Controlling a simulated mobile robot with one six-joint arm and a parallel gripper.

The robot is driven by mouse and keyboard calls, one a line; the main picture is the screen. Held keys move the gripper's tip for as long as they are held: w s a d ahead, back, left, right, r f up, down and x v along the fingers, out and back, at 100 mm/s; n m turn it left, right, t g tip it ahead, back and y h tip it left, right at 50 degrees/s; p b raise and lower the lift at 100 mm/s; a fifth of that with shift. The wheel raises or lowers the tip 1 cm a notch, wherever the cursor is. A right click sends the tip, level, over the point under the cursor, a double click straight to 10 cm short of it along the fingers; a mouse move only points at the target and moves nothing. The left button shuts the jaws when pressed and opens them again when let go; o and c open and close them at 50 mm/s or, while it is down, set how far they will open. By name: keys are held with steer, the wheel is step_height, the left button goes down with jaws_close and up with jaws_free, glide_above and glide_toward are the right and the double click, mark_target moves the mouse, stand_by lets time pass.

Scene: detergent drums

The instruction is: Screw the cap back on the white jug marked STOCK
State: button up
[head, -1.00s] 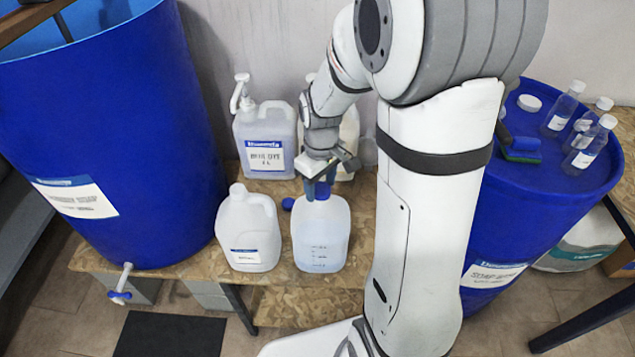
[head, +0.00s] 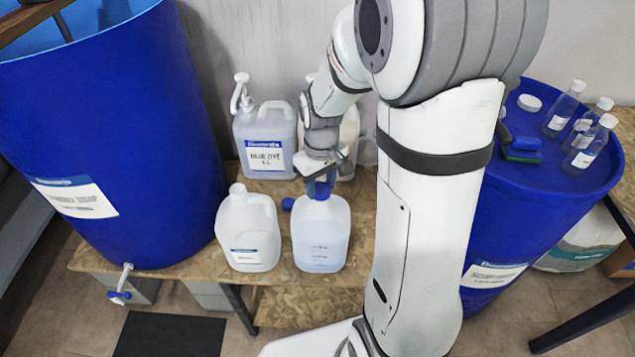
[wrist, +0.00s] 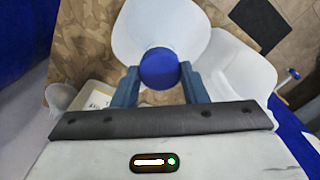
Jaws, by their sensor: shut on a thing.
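A translucent white jug (head: 320,243) with pale bluish liquid stands near the front edge of the wooden bench; it also shows in the wrist view (wrist: 150,25). I cannot read a STOCK mark on it. My gripper (head: 321,184) is above its neck, pointing down. In the wrist view my gripper (wrist: 159,76) is shut on a blue cap (wrist: 160,68), one finger on each side. The cap sits at the jug's mouth; its threads are hidden, so I cannot tell how tight it is.
A white jug (head: 248,234) with a label stands close on the left. A loose blue cap (head: 288,203) lies between them. A pump jug (head: 265,140) stands behind. Big blue drums stand left (head: 110,150) and right (head: 500,230), the right one holding several bottles.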

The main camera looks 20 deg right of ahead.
steer(key=m, duration=0.3)
steer(key=shift+s+f+m, duration=0.1)
steer(key=shift+m, duration=0.2)
steer(key=m, duration=0.3)
steer(key=shift+m, duration=0.4)
steer(key=shift+d+m, duration=0.1)
steer(key=shift+m, duration=0.9)
steer(key=m, duration=0.4)
steer(key=o, duration=1.5)
